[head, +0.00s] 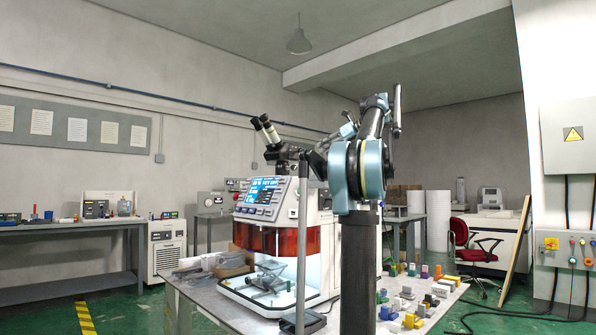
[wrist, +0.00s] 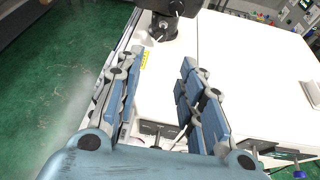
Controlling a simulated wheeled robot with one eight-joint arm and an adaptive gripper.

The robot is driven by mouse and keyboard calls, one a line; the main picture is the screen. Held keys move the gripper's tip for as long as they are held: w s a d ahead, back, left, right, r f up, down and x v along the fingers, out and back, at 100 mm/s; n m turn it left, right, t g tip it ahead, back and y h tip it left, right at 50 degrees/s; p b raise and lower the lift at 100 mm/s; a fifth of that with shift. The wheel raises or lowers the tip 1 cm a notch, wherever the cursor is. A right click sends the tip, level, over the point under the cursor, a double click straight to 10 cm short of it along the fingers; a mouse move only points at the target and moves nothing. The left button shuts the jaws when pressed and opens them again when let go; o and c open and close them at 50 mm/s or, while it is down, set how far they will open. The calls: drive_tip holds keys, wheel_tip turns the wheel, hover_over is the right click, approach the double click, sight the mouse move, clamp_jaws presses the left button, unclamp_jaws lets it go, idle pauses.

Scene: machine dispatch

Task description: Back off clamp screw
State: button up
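The bench machine (head: 285,205) has a blue-lit screen, an orange front window and eyepieces on top. Inside its lit lower chamber stands a small grey metal fixture (head: 268,280), which may be the clamp; I cannot make out its screw. In the wrist view my gripper (wrist: 160,66) has its two blue-padded fingers apart with nothing between them. The fingers are above or beside the machine's white casing (wrist: 262,75), with a black part (wrist: 170,6) and a short metal piece beyond the fingertips. In the head view I cannot clearly pick out the gripper.
The machine stands on a grey table (head: 185,292). Several coloured blocks (head: 415,318) lie on its right side. A workbench (head: 70,228) runs along the left wall. A red chair (head: 472,245) stands at the right. Green floor (wrist: 55,75) is clear left of the machine.

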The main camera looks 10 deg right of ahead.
sight(296, 167)
drive_tip(key=x, duration=1.7)
drive_tip(key=shift+d+f, duration=0.1)
drive_tip(key=shift+f, duration=0.1)
drive_tip(key=shift+c, duration=0.3)
